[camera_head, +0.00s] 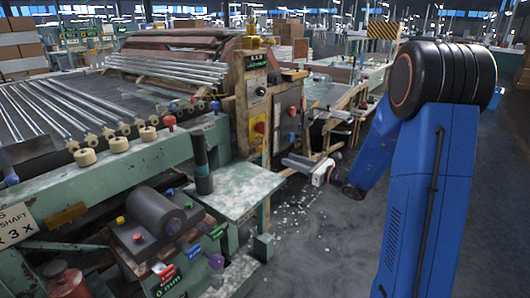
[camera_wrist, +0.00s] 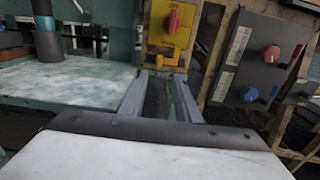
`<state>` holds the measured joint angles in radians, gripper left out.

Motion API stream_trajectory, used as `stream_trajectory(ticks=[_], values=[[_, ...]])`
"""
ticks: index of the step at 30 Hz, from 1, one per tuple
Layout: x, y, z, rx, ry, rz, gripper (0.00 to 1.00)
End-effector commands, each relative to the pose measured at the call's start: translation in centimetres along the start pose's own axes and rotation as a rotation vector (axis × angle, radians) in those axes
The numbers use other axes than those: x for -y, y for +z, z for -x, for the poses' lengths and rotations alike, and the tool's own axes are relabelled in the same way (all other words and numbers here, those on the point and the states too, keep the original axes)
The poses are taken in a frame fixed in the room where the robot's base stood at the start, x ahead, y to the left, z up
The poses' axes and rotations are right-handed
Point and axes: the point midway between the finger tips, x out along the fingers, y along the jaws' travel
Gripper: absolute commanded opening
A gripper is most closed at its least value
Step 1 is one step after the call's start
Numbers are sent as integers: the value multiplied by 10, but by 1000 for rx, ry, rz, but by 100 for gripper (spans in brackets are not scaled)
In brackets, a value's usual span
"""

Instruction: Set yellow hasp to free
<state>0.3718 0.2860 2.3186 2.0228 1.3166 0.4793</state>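The yellow hasp (camera_wrist: 164,66) shows in the wrist view as a small yellow-orange piece, below a red rotary knob (camera_wrist: 172,20) on a yellow plate (camera_wrist: 157,34). My gripper (camera_wrist: 163,76) points at it from the front. Its two grey fingers are apart, with a dark gap between them and nothing seen held. The fingertips lie just below and in front of the hasp; I cannot tell whether they touch it. In the head view my gripper (camera_head: 288,161) is right of the machine's post, and the yellow plate (camera_head: 259,128) is small there.
A grey control box (camera_wrist: 258,62) with red and blue knobs is close on the right. A worn pale green shelf (camera_wrist: 62,82) is on the left, with a dark cylinder (camera_head: 202,165) standing by it. Glass tubes (camera_head: 165,68) lie on the machine. Open floor (camera_head: 325,240) lies in front.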

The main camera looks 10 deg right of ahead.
Motion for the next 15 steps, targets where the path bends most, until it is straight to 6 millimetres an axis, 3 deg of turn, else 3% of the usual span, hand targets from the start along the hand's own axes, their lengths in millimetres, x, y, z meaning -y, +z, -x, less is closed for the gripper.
stream_trajectory(ticks=[15], values=[[-2, 0, -92, 0, 4, 1, 30]])
